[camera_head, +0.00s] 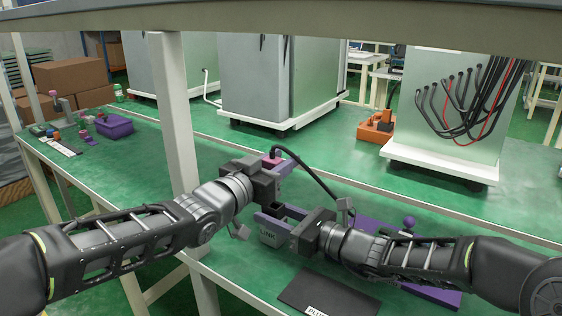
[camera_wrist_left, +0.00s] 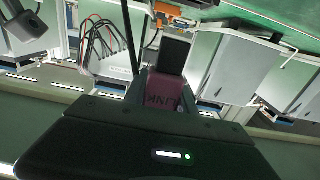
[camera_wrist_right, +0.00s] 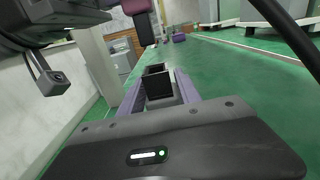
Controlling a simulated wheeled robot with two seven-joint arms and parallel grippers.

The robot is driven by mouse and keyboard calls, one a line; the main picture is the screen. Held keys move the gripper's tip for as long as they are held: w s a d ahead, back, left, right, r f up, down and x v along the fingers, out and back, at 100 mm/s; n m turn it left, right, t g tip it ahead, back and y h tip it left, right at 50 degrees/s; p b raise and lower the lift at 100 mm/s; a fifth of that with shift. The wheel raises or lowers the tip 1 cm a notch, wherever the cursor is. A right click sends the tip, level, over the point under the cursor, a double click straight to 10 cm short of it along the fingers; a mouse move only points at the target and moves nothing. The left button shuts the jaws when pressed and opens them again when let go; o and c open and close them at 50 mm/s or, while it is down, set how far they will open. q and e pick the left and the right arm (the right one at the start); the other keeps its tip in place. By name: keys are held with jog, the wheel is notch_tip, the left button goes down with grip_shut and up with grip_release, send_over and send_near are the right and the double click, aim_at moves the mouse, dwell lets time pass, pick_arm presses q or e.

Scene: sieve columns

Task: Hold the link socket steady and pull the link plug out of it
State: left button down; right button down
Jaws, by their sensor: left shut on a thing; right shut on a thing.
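The link plug (camera_head: 285,167) is mauve with a black cable at its top, held in my left gripper (camera_head: 266,180). In the left wrist view the plug (camera_wrist_left: 163,89) shows its LINK label upside down and its black end bare.
A dark plate (camera_head: 325,294) with a partly hidden label lies at the front of the green table. Purple parts (camera_head: 368,224) lie under and behind my right arm. The black cable (camera_head: 318,177) arcs rightward. A pale post (camera_head: 174,110) stands left of my left gripper.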

jog(key=c, duration=0.8)
grip_release()
jog(key=shift+o, duration=0.2)
jog(key=v, duration=1.2)
